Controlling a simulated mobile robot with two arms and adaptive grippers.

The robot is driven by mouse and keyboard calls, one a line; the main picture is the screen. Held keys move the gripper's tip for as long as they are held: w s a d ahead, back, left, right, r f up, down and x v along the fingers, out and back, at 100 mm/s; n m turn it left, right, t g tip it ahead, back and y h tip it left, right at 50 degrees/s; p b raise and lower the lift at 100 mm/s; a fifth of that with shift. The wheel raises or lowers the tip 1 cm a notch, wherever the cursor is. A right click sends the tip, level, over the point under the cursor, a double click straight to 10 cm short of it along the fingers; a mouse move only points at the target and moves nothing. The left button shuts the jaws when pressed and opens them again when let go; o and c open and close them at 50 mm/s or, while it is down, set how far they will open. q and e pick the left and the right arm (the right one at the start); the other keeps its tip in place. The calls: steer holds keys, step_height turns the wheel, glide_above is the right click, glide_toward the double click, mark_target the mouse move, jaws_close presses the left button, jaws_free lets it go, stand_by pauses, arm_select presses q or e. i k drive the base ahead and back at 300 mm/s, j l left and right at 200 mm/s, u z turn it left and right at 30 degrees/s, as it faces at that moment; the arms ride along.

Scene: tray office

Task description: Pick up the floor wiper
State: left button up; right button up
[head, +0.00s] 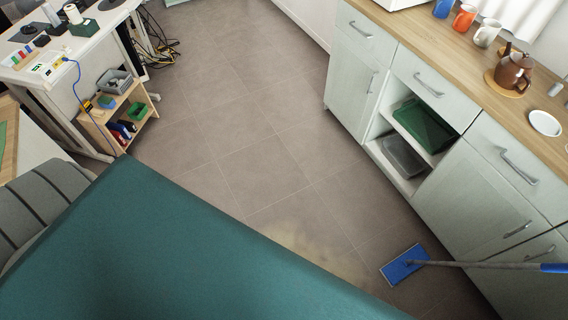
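The floor wiper has a flat blue head (404,264) lying on the grey tiled floor at the lower right, close to the cabinet fronts. Its dark handle (480,264) runs right from the head, in front of the lower cabinets, to a blue grip section (555,268) at the picture's right edge. The far end of the handle is out of view. Neither of my grippers shows in the head view.
A teal surface (180,255) fills the lower left. Cabinets (352,75) with a wooden counter (440,45) line the right; a teapot (514,70) and mugs stand on it. A low shelf (118,110) and cables (160,50) are at the left.

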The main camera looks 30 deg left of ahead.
mark_target(406, 264)
steer(key=z, duration=1.05)
